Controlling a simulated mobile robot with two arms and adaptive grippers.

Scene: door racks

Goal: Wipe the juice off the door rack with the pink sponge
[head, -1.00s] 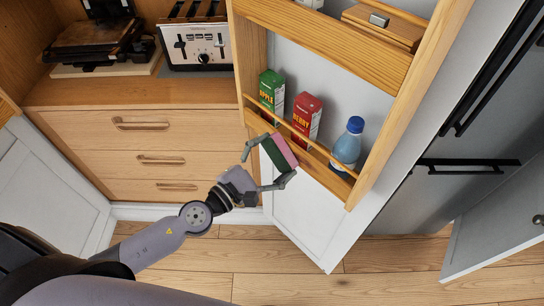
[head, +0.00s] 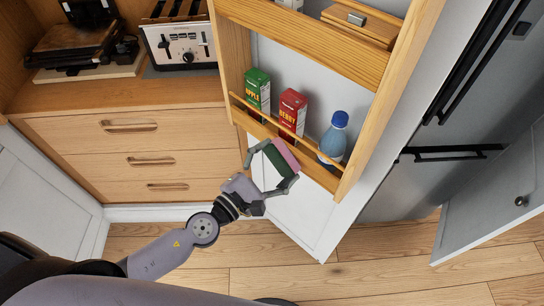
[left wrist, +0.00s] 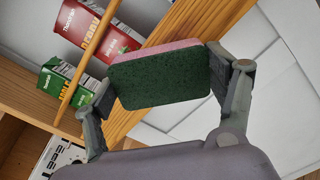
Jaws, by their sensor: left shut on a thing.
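The pink sponge (head: 285,153) has a dark green scouring side that faces my wrist camera. My left gripper (head: 272,162) is shut on the sponge, one finger at each end, as the left wrist view also shows with the sponge (left wrist: 160,78) between the fingers. It holds the sponge in front of the door rack (head: 320,178), close to the lower shelf's front board; I cannot tell whether they touch. A green apple carton (head: 257,90), a red berry carton (head: 291,112) and a blue bottle (head: 333,140) stand on that shelf. No juice stain is visible. My right gripper is not in view.
A wooden box (head: 358,27) sits on the upper rack shelf. A toaster (head: 182,45) stands on the counter left of the open door. Drawers (head: 140,162) lie below it. A grey fridge (head: 425,165) is at right. The floor in front is clear.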

